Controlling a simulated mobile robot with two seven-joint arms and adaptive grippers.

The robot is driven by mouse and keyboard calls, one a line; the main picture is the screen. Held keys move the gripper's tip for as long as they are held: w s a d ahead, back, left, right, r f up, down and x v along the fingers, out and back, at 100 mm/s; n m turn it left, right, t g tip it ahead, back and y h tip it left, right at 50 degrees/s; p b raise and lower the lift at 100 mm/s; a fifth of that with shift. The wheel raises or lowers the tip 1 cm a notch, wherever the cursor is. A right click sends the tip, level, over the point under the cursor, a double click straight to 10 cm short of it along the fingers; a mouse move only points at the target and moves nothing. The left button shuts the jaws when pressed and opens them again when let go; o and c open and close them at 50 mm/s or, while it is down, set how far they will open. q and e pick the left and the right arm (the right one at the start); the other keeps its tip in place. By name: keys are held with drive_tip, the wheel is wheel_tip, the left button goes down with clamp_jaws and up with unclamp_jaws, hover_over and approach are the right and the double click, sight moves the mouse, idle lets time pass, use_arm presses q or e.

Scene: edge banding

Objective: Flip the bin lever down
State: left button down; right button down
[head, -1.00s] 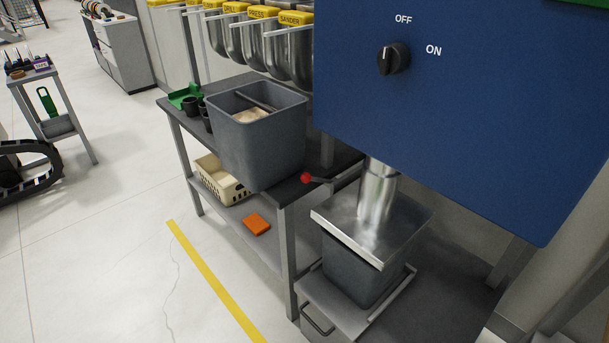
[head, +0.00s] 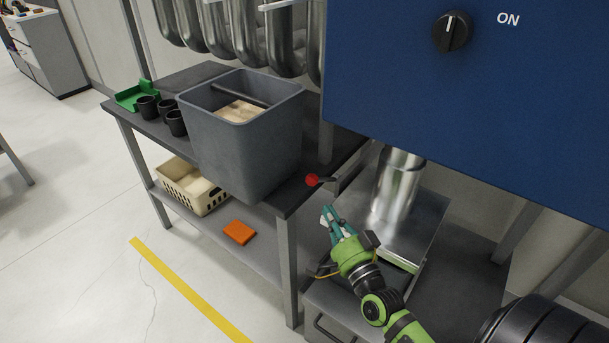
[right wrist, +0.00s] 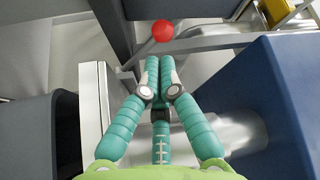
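The bin lever ends in a red ball (head: 312,180) on a short grey bar, sticking out to the left beside the metal duct, above the bin's lid. The ball (right wrist: 162,30) also shows in the right wrist view, just beyond my fingertips. My right gripper (head: 333,217) is below and slightly right of the ball in the head view. Its teal fingers lie together with nothing between them, apart from the ball as far as I can tell. The bin's flat metal lid (head: 424,212) shows behind my right arm, which hides most of the bin. My left gripper is out of view.
A blue cabinet (head: 470,100) with a black knob hangs above the lid. A grey tub (head: 235,150) stands on the workbench left of the lever. An orange block (head: 239,232) and a cream basket (head: 185,192) are on the lower shelf. Open floor lies at left.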

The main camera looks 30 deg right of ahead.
sight(327, 178)
drive_tip(key=d+m+h, duration=0.1)
drive_tip(key=s+d+r+m+h, duration=0.1)
drive_tip(key=d, duration=0.1)
drive_tip(key=d+r+m+h, duration=0.1)
drive_tip(key=d, duration=0.1)
drive_tip(key=shift+s+t, duration=0.3)
drive_tip(key=shift+t, duration=0.1)
drive_tip(key=shift+d+m+h, duration=0.1)
drive_tip(key=shift+m+h, duration=0.2)
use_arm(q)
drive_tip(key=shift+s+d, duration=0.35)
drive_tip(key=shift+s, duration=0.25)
use_arm(e)
drive_tip(key=shift+w, duration=0.1)
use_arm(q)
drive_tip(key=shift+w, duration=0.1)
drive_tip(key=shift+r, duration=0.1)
